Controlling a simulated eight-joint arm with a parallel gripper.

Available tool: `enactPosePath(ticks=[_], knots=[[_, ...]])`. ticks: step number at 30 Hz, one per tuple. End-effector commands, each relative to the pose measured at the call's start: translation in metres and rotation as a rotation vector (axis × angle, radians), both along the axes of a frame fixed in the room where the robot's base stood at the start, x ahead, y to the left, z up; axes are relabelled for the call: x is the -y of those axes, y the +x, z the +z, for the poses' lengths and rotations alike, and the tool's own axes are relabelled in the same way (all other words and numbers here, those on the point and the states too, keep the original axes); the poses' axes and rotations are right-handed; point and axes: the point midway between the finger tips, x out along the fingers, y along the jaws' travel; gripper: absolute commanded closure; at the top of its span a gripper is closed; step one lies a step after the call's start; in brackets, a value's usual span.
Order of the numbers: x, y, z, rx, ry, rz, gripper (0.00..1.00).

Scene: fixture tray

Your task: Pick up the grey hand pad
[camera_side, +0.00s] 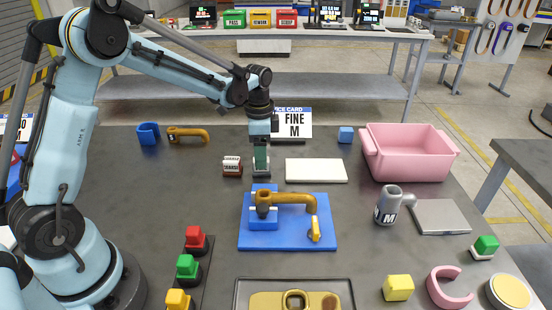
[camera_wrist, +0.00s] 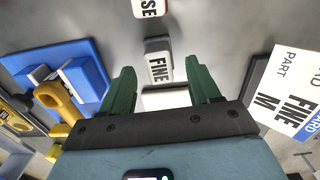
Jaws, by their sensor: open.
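A small grey block with a white label reading FINE (camera_wrist: 158,66), which I take as the grey hand pad, lies on the dark table. In the wrist view it sits just ahead of and between the fingertips. In the side view the fingers largely hide it. My gripper (camera_wrist: 165,82) has its two green fingers apart with nothing held between them. In the side view my gripper (camera_side: 261,160) points down over the pad's place, low above the table. I cannot tell the exact height gap.
A reddish labelled block (camera_side: 232,167) stands close left of my gripper. A white slab (camera_side: 316,170) lies close right. The blue fixture board (camera_side: 287,237) with its ochre part (camera_side: 290,198) is in front; the FINE M card (camera_side: 294,123) stands behind. A pink bin (camera_side: 408,153) is farther right.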

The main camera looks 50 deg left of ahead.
Motion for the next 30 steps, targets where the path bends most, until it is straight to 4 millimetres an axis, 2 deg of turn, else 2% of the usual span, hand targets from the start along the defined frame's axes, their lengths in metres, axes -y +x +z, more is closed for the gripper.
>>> enactPosePath(ticks=[3, 6, 14, 17, 25, 30], knots=[[0.001, 0.0, -0.017, 0.0, 0.0, 0.0, 0.38], [0.001, 0.0, -0.026, 0.0, 0.0, 0.0, 0.38], [0.001, 0.0, -0.029, 0.0, 0.0, 0.001, 0.38], [0.001, 0.0, -0.028, 0.0, 0.0, 0.001, 0.51], [0.001, 0.0, -0.028, 0.0, 0.0, 0.001, 0.92], [0.001, 0.0, -0.028, 0.0, 0.0, 0.001, 0.94]])
